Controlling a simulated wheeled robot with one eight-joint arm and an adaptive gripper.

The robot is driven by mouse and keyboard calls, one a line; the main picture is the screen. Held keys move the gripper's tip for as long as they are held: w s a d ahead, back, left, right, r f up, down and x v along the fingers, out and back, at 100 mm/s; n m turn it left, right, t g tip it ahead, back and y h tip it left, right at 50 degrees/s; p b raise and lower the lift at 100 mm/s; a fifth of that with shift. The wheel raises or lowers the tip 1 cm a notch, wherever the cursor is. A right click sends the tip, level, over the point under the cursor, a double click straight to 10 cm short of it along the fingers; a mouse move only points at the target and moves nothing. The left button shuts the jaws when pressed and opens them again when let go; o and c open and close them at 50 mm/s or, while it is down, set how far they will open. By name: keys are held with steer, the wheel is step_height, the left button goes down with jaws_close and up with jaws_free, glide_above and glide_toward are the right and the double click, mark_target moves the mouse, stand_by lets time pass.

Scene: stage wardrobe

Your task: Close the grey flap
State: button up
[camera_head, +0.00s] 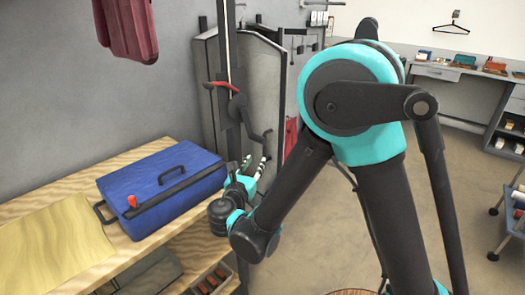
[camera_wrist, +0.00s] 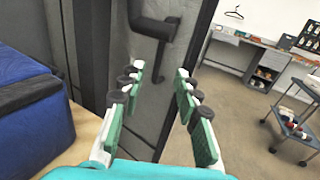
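A tall grey panel (camera_head: 262,90), which I take to be the grey flap, stands upright behind the shelf's far end. It fills the middle of the wrist view (camera_wrist: 182,65), with a dark bent handle (camera_wrist: 158,32) on or before it. How far it stands open I cannot tell. My gripper (camera_head: 256,170) is beyond the blue case, in front of the panel's lower part. In the wrist view my gripper (camera_wrist: 158,86) has its fingers spread, with nothing between them. The handle lies above and ahead of the fingertips; I see no contact.
A blue case (camera_head: 165,185) with dark handles sits on the wooden shelf (camera_head: 85,180), left of my gripper. A dark post (camera_head: 228,60) with a red lever (camera_head: 221,86) stands before the panel. Open floor lies right; a wheeled cart (camera_wrist: 295,128) stands there.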

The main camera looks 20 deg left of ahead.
steer(key=w, duration=0.9)
steer(key=shift+w, duration=0.2)
steer(key=shift+a, duration=0.1)
jaws_close()
